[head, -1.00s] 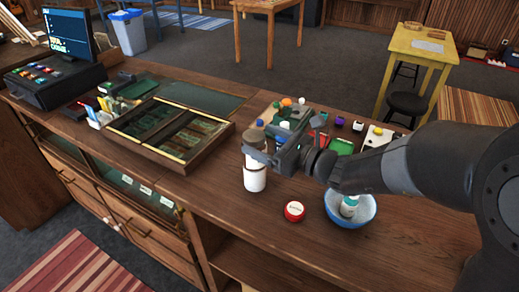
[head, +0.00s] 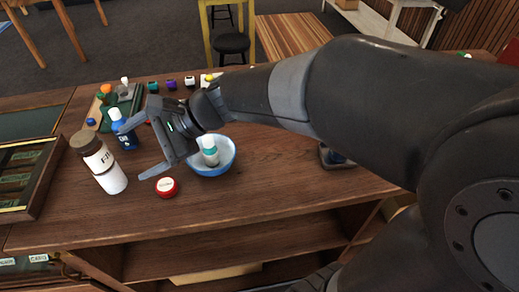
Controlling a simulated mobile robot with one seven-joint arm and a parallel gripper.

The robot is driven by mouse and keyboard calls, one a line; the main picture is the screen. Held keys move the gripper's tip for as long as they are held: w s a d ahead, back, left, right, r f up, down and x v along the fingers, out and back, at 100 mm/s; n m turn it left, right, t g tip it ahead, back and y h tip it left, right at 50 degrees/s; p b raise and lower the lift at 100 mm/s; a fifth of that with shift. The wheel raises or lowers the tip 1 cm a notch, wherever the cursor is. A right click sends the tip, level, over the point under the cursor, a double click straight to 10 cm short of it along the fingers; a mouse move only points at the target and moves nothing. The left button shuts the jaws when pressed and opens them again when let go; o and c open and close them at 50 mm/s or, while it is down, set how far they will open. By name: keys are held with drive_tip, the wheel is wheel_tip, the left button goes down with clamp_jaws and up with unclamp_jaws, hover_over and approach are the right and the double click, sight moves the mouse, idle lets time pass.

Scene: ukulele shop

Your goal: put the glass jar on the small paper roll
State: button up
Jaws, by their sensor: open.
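The glass jar (head: 95,155), with a brown lid and a pale label, appears to stand on top of a white cylinder that looks like the small paper roll (head: 112,180). The two are in line and lean in the picture with the camera's angle. The exact seam between them is hard to make out. My gripper (head: 134,150) is open and empty, to the right of the jar and apart from it, with its fingers pointing left.
A blue bottle (head: 123,131) stands just behind my gripper. A red round tin (head: 166,187) lies in front of it. A blue bowl (head: 225,165) holds a small white and teal bottle (head: 210,152). A wooden display case (head: 40,185) is at left. The counter's right part is mostly clear.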

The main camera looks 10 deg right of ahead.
drive_tip(key=s+d+n+t+h, duration=0.2)
drive_tip(key=d+n+h, duration=0.1)
drive_tip(key=d, duration=0.7)
drive_tip(key=s+d+f+n+t+h, duration=0.1)
drive_tip(key=d+h, duration=0.4)
drive_tip(key=d, duration=0.5)
drive_tip(key=s+d+f+n+t+h, duration=0.1)
drive_tip(key=s+d+n+t+h, duration=0.1)
drive_tip(key=d+n, duration=0.4)
drive_tip(key=s+d+h, duration=0.1)
drive_tip(key=d+h, duration=0.1)
drive_tip(key=d, duration=0.2)
drive_tip(key=shift+s+t+h, duration=0.15)
drive_tip(key=shift+t+h, duration=0.25)
